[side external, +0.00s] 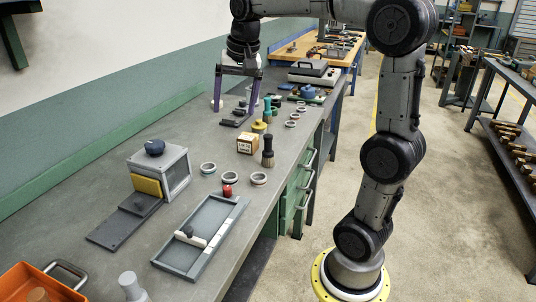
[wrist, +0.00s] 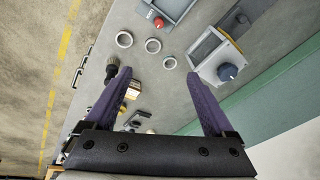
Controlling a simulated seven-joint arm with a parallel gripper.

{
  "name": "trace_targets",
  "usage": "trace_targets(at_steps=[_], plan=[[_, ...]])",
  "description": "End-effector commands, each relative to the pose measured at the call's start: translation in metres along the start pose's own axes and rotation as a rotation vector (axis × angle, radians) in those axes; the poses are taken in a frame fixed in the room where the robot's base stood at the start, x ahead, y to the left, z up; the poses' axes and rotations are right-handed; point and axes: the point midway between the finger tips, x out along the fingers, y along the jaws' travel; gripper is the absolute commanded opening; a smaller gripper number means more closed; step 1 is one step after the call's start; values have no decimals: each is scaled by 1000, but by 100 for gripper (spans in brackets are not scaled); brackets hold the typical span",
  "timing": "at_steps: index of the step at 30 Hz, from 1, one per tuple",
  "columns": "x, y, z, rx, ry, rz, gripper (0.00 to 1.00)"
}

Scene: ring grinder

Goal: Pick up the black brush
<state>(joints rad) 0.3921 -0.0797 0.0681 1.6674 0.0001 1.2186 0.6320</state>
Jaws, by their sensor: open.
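The black brush (side external: 267,152) stands upright on the grey bench, beside a small labelled box, in the side view. It has a dark body and a brownish lower part. In the wrist view a dark upright piece that looks like the brush (wrist: 112,67) is just beyond the tip of the left finger. My gripper (side external: 235,110) is over the bench farther back than the brush, fingers pointing down and spread wide. In the wrist view my gripper (wrist: 157,76) is open, with nothing held between the purple fingers.
The labelled box (side external: 248,144) and a yellow-topped piece (side external: 259,127) stand close to the brush. Several rings lie nearby, one (side external: 259,178) in front of it. A grey tray (side external: 233,205) and a box-like fixture (side external: 174,170) stand nearer the camera. Dark small parts (side external: 238,118) lie below my gripper.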

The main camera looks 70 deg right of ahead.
Motion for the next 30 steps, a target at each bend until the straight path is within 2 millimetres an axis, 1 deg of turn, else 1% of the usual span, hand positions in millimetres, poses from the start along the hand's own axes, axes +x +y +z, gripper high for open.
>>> trace_targets(at_steps=[1, 4, 6, 8, 9, 12, 15, 18, 20, 30], plan=[[14, 5, -25, 69, -18, 29, 88], [42, 21, -68, 192, -50, 78, 88], [63, 38, -95, 266, -74, 110, 88], [82, 53, -114, 316, -93, 133, 88], [94, 64, -124, 344, -105, 146, 88], [120, 91, -140, 403, -137, 176, 88], [139, 113, -144, 446, -171, 201, 88], [144, 123, -145, 465, -178, 207, 88], [149, 125, -144, 468, -178, 207, 88], [207, 134, -130, 464, -178, 207, 88]])
